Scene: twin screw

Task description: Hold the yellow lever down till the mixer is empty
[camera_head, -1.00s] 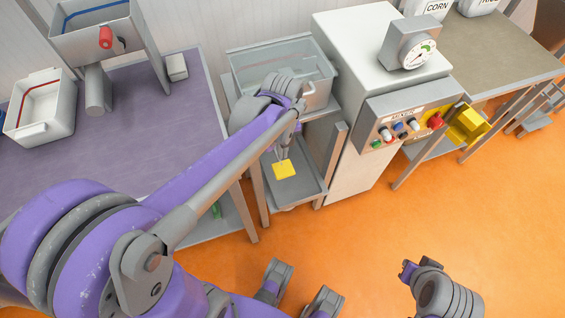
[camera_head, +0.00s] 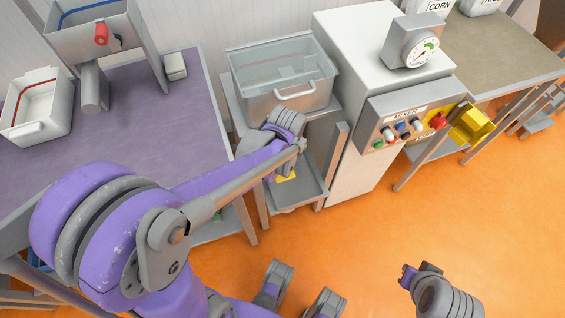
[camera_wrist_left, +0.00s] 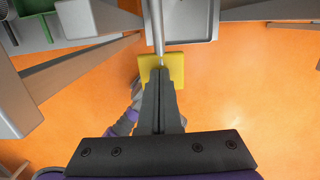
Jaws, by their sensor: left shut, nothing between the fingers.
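The yellow lever's flat square plate (camera_head: 287,177) shows partly in the head view, low over the grey tray (camera_head: 311,190) under the clear bin. In the left wrist view the yellow plate (camera_wrist_left: 177,66) sits on a grey rod, straight ahead of my left gripper (camera_wrist_left: 162,72). Its fingers are shut and empty, and their tips overlap the plate; I cannot tell whether they touch it. In the head view my left wrist hides the fingers. The mixer (camera_head: 352,80) is a white cabinet with a labelled control panel. My right arm's end shows at lower right, its jaws unclear.
A clear-walled bin (camera_head: 282,85) with a handle stands above the tray, beside the mixer. A gauge (camera_head: 421,52) sits on top of the cabinet. A purple table (camera_head: 150,110) with white bins is at left. Orange floor is open at lower right.

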